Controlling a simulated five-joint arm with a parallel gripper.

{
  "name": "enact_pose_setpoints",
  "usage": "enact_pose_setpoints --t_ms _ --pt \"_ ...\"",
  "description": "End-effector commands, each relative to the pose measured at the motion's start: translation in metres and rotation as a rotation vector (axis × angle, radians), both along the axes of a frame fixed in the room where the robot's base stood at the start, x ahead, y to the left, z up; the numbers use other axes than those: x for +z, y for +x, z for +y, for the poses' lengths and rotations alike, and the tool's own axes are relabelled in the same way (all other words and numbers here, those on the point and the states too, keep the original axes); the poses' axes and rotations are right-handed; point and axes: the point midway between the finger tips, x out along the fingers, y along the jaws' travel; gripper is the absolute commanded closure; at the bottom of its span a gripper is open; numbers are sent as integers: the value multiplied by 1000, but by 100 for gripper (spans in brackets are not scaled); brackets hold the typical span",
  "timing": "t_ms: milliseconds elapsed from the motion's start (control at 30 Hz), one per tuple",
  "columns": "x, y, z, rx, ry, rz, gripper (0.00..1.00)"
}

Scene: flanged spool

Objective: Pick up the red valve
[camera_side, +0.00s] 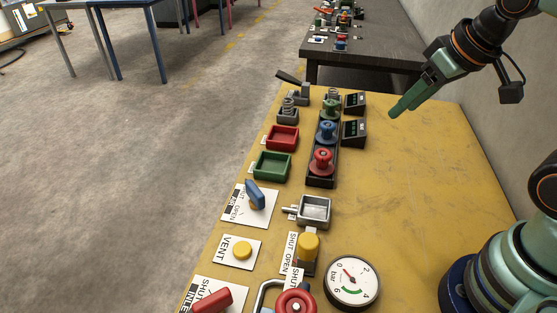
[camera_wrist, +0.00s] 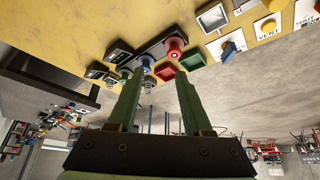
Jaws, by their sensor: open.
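The red valve (camera_side: 322,160) is spool-shaped with flanges and stands upright in the near end of a black rack (camera_side: 318,182). A blue valve (camera_side: 327,131) and a green valve (camera_side: 330,107) stand behind it in the same rack. My gripper (camera_side: 397,110) is in the air to the right of the rack, apart from all the valves. In the wrist view my gripper (camera_wrist: 160,78) has two green fingers spread apart with nothing between them. The red valve (camera_wrist: 174,47) shows there beyond the right finger's tip, with the blue valve (camera_wrist: 147,63) to its left.
Red (camera_side: 282,138) and green (camera_side: 272,165) trays lie left of the rack. Two black display boxes (camera_side: 354,133) stand right of it. A metal tray (camera_side: 314,210), yellow knob (camera_side: 307,245), gauge (camera_side: 351,282) and red handwheel (camera_side: 296,302) are nearer. The yellow table's right side is clear.

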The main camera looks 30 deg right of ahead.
Motion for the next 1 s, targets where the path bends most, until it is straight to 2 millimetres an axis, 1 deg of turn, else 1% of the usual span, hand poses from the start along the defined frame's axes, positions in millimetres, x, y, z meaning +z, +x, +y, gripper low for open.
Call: enact_pose_setpoints --t_ms 67,167,200,467,567,667,800,1000 --pt "0 0 0 0 0 0 50" --pt "0 0 0 0 0 0 16" --pt "0 0 0 0 0 0 0" --pt "0 0 0 4 -2 2 0" --pt "1 5 1 38 -18 19 0" --pt "2 16 4 121 -55 57 0" --pt "-1 39 10 301 -124 134 0" --pt "-16 77 20 584 -210 239 0"
